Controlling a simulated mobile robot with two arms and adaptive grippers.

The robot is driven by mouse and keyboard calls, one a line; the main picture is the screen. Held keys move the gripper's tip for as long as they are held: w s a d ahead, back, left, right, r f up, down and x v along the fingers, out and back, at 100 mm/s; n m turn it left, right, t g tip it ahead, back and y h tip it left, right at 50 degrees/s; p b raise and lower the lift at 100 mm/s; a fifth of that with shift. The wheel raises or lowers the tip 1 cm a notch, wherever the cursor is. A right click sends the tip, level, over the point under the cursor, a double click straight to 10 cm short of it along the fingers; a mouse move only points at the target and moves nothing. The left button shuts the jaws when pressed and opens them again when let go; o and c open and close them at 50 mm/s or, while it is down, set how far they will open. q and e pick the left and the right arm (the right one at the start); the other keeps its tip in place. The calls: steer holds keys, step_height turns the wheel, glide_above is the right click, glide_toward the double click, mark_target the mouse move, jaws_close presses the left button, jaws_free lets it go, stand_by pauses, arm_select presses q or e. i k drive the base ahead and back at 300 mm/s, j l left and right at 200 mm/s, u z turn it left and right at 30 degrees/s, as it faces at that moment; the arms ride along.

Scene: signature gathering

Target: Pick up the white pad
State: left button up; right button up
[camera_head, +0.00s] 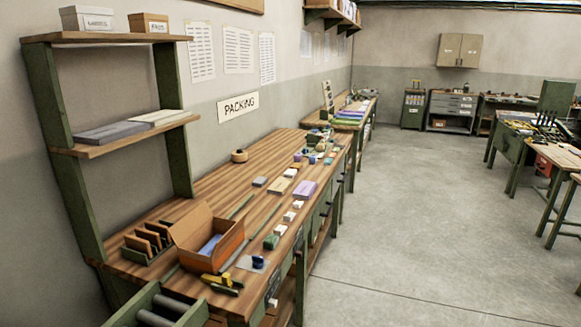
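A flat white or pale grey pad-like slab (158,117) lies on the lower wall shelf (130,142) at the left, beside a darker grey slab (112,132). From here I cannot tell for sure that the pale slab is the white pad. Several small whitish blocks, one of them here (289,216), lie along the front of the workbench (225,195). Neither my left nor my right gripper is in view.
An open cardboard box (192,228) with something blue inside stands on the bench's near end, beside a slotted wooden rack (136,248). A green-sided bin (120,312) is at the lower left. The concrete floor (420,220) right of the bench is clear.

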mark_target(290, 173)
steer(key=i+l, duration=0.55)
steer(key=i+l+u, duration=0.15)
steer(key=i+l, duration=0.45)
steer(key=l, duration=0.15)
steer(key=i+l, duration=0.5)
steer(key=l, duration=0.2)
steer(key=i+j+u, duration=0.05)
